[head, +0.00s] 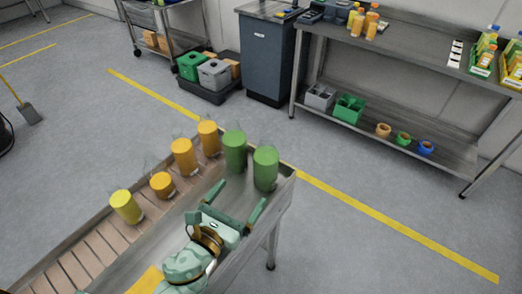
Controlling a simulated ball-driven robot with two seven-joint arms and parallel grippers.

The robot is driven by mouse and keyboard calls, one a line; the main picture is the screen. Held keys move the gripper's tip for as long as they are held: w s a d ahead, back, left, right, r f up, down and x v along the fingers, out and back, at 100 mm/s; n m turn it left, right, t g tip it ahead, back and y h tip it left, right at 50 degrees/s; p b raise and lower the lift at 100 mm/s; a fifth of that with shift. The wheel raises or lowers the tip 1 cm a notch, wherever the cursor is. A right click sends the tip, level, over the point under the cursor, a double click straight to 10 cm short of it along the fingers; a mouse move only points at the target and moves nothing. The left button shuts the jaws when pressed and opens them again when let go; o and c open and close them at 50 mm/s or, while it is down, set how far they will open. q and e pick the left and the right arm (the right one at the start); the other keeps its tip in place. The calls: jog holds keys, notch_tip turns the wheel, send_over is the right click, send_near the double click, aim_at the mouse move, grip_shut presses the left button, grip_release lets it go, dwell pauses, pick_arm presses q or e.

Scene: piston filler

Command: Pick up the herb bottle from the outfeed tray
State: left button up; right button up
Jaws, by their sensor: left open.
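Two green bottles stand upright at the far end of the metal outfeed tray (284,178): a left green bottle (235,150) and a right green bottle (265,167). Their green contents suit the herb bottle, but I cannot read a label on either. My left gripper (243,191) is open and empty. Its two fingers point toward the green bottles from the near side, apart from each other, with the right finger just below the right bottle in the picture. Whether a finger touches a bottle I cannot tell. My right gripper is not in view.
Two orange bottles (183,157), a shorter orange one (161,185) and a yellow one (125,207) stand in a row along the slatted conveyor (75,268), left of the green ones. A shelf bench (400,58) with bottles and bins stands behind. Open floor lies right of the tray.

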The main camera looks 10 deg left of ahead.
aim_at(260, 166)
pick_arm(q)
jog(key=x, duration=0.4)
jog(key=p+x, duration=0.1)
jog(key=x, duration=0.2)
jog(key=shift+d+r, duration=0.1)
jog(key=shift+r, duration=0.2)
jog(key=x, duration=0.3)
jog(key=shift+w+f, duration=0.2)
jog(key=shift+w, duration=0.5)
jog(key=x, duration=0.5)
jog(key=shift+f, duration=0.3)
jog(key=shift+s, duration=0.1)
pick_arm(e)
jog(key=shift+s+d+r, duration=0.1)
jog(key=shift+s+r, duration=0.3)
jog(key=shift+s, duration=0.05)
pick_arm(q)
jog(key=shift+c, duration=0.2)
jog(key=c, duration=1.5)
jog(key=shift+r, duration=0.1)
grip_shut()
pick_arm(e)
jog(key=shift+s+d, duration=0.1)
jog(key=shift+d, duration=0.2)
